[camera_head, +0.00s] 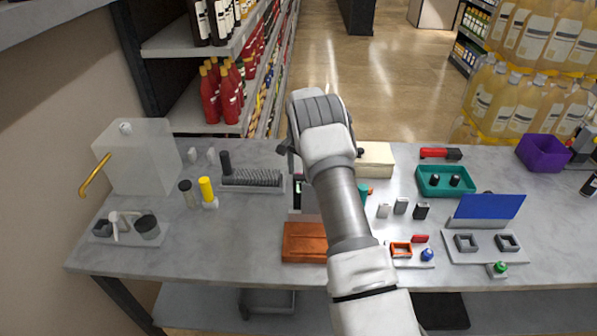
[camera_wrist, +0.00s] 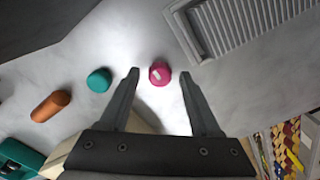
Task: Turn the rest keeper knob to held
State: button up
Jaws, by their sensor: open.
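A round magenta knob (camera_wrist: 159,76) with a pale mark on its top shows in the wrist view, on the grey worktop. I cannot read any label, so I cannot tell for sure whether it is the rest keeper knob or which setting it has. My gripper (camera_wrist: 158,71) is open, its two fingertips on either side of the knob with a gap on each side in the picture. Whether the fingers are down at the knob's height is not clear. In the head view my arm hides the knob and most of the gripper.
A teal round piece (camera_wrist: 99,80) and an orange cylinder (camera_wrist: 50,105) lie left of the knob in the wrist view. A grey ribbed rack (camera_wrist: 240,25) is at upper right. In the head view, an orange-brown block (camera_head: 304,242) and a teal tray (camera_head: 446,181) stand near my arm.

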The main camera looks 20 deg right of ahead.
jog(key=shift+f, duration=0.1)
grip_shut()
dwell(0.3)
jog(key=n+b, duration=0.2)
jog(key=n, duration=0.2)
jog(key=shift+f+b, duration=0.1)
jog(key=shift+b, duration=0.2)
jog(key=n+b, duration=0.1)
jog(key=n, duration=0.3)
jog(key=n+b, duration=0.1)
jog(key=n, duration=0.8)
jog(key=shift+n, duration=0.4)
